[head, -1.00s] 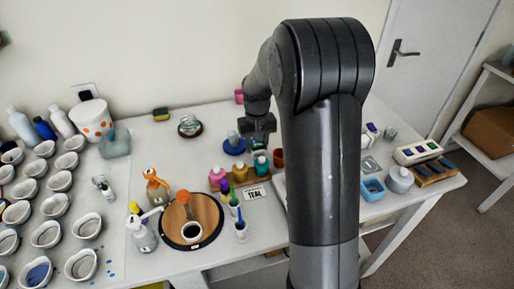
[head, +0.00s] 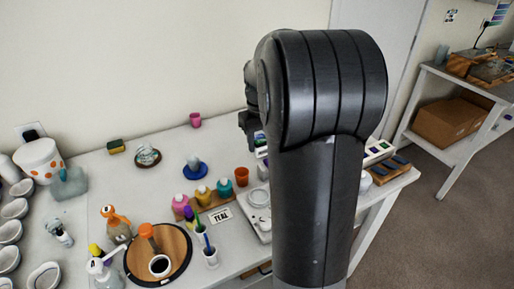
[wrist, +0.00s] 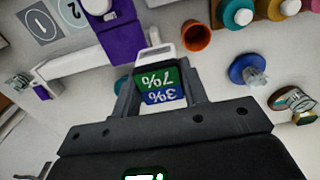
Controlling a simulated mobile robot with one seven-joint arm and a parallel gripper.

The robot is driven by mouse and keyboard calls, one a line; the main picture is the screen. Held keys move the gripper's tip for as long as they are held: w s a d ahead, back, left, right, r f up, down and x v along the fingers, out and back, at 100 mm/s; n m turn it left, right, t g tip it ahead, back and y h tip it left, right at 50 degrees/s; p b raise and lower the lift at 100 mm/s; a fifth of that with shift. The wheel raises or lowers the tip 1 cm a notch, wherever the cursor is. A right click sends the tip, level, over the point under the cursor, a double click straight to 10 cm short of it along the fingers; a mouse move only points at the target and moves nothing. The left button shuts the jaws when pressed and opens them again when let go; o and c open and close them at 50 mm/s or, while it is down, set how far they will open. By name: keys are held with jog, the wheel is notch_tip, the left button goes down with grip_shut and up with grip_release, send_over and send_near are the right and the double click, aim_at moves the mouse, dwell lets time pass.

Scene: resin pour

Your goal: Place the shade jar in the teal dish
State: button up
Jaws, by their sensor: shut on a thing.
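The shade jar (wrist: 161,82) shows between my fingers in the wrist view, with a green 7% label and a blue 3% label, upside down. My gripper (wrist: 158,98) is shut on it. In the head view my gripper (head: 247,122) is up over the back of the table, partly behind my arm, and the jar cannot be made out. A teal patch (wrist: 123,73) shows beside the left finger in the wrist view; I cannot tell whether it is the teal dish. My arm hides that part of the table in the head view.
A blue dish (head: 194,171) with a clear object stands behind several paint bottles (head: 202,194) and a TEAL card (head: 220,215). An orange cup (head: 241,176) stands nearby. A purple block (wrist: 122,40) is close to my gripper.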

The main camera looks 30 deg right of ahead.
jog(key=w+d+r, duration=0.1)
jog(key=w+d, duration=0.1)
jog(key=d, duration=1.4)
jog(key=w+a+f, duration=0.2)
jog(key=w, duration=0.1)
jog(key=w+a+f, duration=0.2)
jog(key=w, duration=0.1)
jog(key=w+a+f, duration=0.2)
jog(key=w, duration=0.1)
jog(key=shift+f, duration=2.3)
jog(key=shift+f, duration=0.4)
jog(key=o, duration=1.1)
